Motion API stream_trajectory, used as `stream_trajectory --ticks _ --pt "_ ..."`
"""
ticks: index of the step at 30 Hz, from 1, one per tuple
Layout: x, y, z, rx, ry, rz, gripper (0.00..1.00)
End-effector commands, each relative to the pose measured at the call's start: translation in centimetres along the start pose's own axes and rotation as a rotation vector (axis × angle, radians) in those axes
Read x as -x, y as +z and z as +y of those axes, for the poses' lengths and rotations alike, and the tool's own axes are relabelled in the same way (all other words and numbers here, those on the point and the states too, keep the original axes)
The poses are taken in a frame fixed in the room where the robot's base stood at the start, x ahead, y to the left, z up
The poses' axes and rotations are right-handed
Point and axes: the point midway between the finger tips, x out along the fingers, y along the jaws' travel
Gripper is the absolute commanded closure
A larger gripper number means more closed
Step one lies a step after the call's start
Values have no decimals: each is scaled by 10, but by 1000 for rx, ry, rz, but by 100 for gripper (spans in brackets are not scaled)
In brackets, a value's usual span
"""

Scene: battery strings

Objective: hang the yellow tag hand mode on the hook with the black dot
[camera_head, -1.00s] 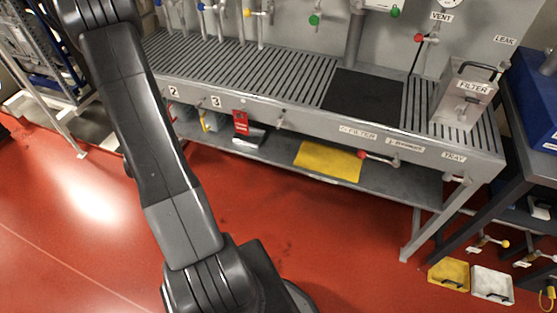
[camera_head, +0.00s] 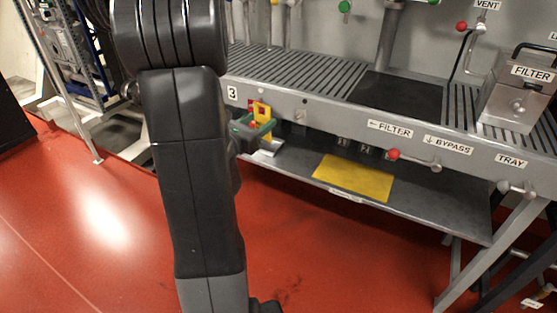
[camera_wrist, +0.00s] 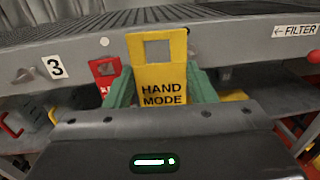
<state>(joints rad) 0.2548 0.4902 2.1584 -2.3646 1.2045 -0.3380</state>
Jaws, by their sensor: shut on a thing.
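The yellow tag (camera_wrist: 158,74) reads HAND MODE and has a square hole near its top. It stands upright between the green fingers of my gripper (camera_wrist: 161,88) in the wrist view. In the head view the tag (camera_head: 262,108) shows small at my gripper (camera_head: 256,128), in front of the bench's front rail. My gripper is shut on the tag. A small hook or peg (camera_head: 300,116) sticks out of the rail just right of my gripper.
A red tag (camera_wrist: 104,74) hangs on the rail just left of the yellow tag. The grey slatted bench (camera_head: 290,75) has a lower shelf with a yellow sheet (camera_head: 354,178). The red floor is clear.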

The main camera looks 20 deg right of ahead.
Motion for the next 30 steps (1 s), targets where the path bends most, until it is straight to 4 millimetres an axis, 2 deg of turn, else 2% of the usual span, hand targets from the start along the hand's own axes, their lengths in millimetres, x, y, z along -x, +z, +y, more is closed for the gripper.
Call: stream_trajectory --ticks 1,6,10,17,30 --pt "-2 -18 -11 -2 -29 -3 72" --pt "-5 -33 -41 -1 -107 -2 72" --pt "-5 -38 -54 -1 -142 -1 72" --pt "-8 -38 -60 1 -159 0 72" --pt "-32 -40 -57 0 -158 -1 72"
